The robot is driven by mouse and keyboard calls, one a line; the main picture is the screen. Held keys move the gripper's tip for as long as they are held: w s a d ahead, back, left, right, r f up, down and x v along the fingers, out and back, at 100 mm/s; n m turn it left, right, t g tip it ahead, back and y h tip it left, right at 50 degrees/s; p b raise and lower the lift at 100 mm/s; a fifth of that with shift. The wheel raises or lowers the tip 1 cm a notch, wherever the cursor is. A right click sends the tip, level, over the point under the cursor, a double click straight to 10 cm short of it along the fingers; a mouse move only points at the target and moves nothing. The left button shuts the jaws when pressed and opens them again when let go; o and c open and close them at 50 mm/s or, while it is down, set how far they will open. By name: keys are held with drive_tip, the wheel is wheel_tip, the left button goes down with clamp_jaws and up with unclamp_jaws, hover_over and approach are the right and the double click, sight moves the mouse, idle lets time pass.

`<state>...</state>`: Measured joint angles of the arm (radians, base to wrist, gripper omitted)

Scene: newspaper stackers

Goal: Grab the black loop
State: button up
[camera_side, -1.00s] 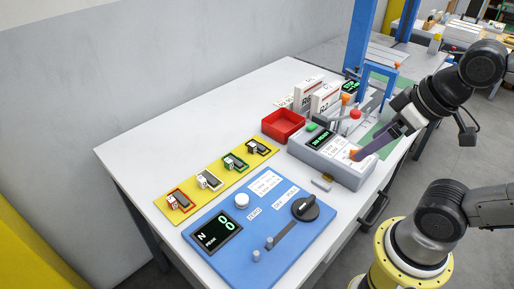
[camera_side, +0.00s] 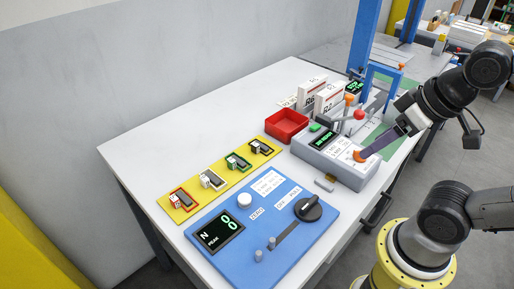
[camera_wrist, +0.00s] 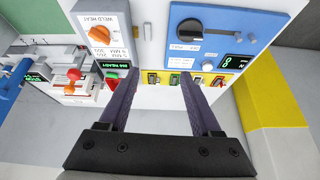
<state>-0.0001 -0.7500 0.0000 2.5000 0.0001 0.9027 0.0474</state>
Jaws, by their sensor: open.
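The black loop (camera_side: 261,147) sits in the far end slot of a yellow strip (camera_side: 205,187), beside green, white and red ones. In the wrist view a dark piece, likely the black loop (camera_wrist: 153,78), shows between my fingertips in the picture but well beyond them. My gripper (camera_side: 366,154) is over the grey weld unit in the side view, away from the strip. In the wrist view my gripper (camera_wrist: 158,77) has its two dark purple fingers spread, with nothing between them.
The grey weld unit (camera_side: 318,160) has an orange knob (camera_wrist: 98,36) close to my fingers. A blue panel (camera_side: 285,250) with a display and black knob lies near the strip. A red tray (camera_side: 287,124) stands behind. White table is bare at the left.

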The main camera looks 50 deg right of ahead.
drive_tip(key=w+r+m, duration=0.4)
drive_tip(key=r+m, duration=0.2)
drive_tip(key=w+r+m+g, duration=0.2)
drive_tip(key=w+r+m, duration=0.2)
drive_tip(key=w+m, duration=0.55)
drive_tip(key=m+g, duration=0.2)
drive_tip(key=g, duration=0.1)
hover_over(256, 144)
wheel_tip(256, 144, down, 11)
drive_tip(key=shift+g, duration=0.3)
drive_tip(key=f, duration=1.2)
drive_tip(key=shift+w+a+f, duration=0.1)
drive_tip(key=shift+a+f, duration=0.05)
drive_tip(key=shift+a, duration=0.25)
drive_tip(key=shift+d+f, duration=0.2)
drive_tip(key=shift+f, duration=1.25)
drive_tip(key=shift+d+f, duration=0.2)
drive_tip(key=shift+f, duration=1.25)
